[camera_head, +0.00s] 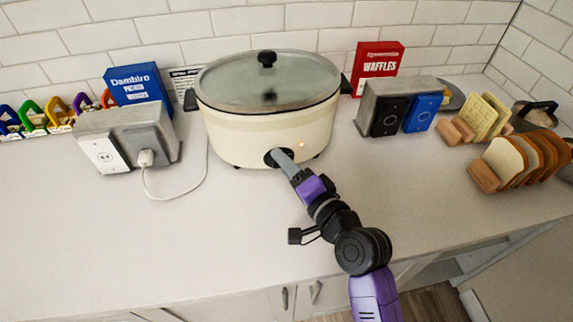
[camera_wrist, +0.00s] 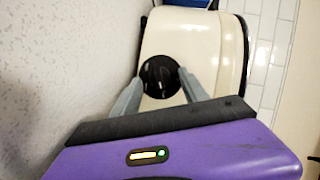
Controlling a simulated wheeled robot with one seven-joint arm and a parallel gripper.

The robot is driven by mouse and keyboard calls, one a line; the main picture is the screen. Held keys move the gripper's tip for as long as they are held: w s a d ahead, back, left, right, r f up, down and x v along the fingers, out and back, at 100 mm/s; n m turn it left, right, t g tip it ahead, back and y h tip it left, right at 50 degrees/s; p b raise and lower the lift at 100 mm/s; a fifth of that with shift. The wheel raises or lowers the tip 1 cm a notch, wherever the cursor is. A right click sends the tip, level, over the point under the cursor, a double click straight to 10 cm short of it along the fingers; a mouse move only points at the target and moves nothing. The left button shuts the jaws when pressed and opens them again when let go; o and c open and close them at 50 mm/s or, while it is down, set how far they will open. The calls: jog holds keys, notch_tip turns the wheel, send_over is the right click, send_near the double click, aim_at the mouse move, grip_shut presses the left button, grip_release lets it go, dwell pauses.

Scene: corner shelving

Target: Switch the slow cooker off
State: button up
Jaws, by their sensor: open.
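The slow cooker (camera_head: 235,138) is a large cream pot with a glass lid and black side handles, standing on the counter against the tiled wall. A small orange light shows on its front. Its round black knob (camera_wrist: 160,77) is low on the front face; in the head view it is partly hidden behind my gripper. My gripper (camera_head: 280,158) reaches to the knob. In the wrist view my gripper (camera_wrist: 157,82) is open, with one grey finger on either side of the knob. I cannot tell whether the fingers touch it.
A grey outlet box (camera_head: 122,140) with a plugged-in white cord (camera_head: 185,196) stands left of the cooker. A box with black and blue panels (camera_head: 388,112), a red waffles box (camera_head: 378,68) and bread slices (camera_head: 505,160) are at the right. The front counter is clear.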

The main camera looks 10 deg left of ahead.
jog(key=shift+c, duration=0.2)
grip_shut()
jog(key=shift+r+p, duration=0.1)
jog(key=shift+p, duration=0.2)
jog(key=n+p, duration=0.2)
jog(key=p, duration=0.1)
jog(key=shift+r+h, duration=0.3)
jog(key=shift+h, duration=0.1)
jog(key=n+p, duration=0.1)
jog(key=n+h+p, duration=0.1)
jog(key=p, duration=0.1)
jog(key=shift+s+a+r+n+g+h+p, duration=0.1)
jog(key=shift+a+r+n+g+h+p, duration=0.1)
jog(key=shift+n+g+h+p, duration=0.15)
jog(key=shift+a+f+n+h+p, duration=0.1)
jog(key=shift+a+n+h+p, duration=0.05)
jog(key=shift+n+h+p, duration=0.9)
jog(key=shift+a+f+n+h, duration=0.15)
jog(key=shift+n+h, duration=0.55)
jog(key=shift+n, duration=0.9)
